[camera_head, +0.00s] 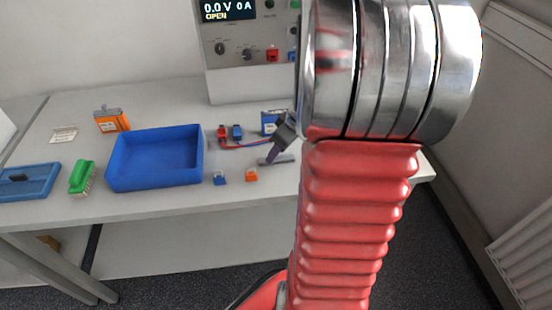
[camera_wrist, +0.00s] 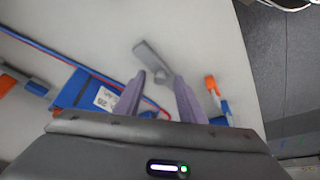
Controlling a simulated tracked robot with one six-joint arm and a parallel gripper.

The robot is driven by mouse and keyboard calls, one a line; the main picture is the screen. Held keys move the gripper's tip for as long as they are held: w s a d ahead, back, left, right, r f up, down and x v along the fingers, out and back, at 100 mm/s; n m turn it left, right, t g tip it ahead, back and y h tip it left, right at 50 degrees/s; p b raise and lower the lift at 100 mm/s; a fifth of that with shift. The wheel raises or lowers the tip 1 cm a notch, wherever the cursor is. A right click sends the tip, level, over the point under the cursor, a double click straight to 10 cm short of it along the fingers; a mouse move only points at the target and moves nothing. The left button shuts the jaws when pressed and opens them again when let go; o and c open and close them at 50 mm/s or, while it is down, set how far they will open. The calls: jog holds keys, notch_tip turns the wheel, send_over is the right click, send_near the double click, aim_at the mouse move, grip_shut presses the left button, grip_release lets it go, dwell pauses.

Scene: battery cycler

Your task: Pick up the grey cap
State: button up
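The grey cap (camera_wrist: 150,56) lies on the bench top just beyond my fingertips in the wrist view; a grey piece also shows near its lower end between the fingers. In the head view a flat grey piece (camera_head: 284,159), probably the cap, lies beside my fingertips, partly hidden by them. My gripper (camera_wrist: 160,80) has two purple fingers spread apart, with the cap in line with the gap. In the head view my gripper (camera_head: 270,156) points down at the bench near its front right. I cannot tell whether the fingers touch the cap.
A blue battery (camera_wrist: 84,94) with a white label lies left of the fingers, wires running past. An orange-and-blue item (camera_wrist: 214,92) is close on the right. The blue tray (camera_head: 155,183), small blue cap (camera_head: 219,178) and orange cap (camera_head: 251,174) lie left. The cycler (camera_head: 250,80) stands behind.

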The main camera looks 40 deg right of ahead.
jog(key=shift+c, duration=0.4)
grip_shut()
notch_tip(320, 180, up, 10)
dwell(0.8)
dwell(0.5)
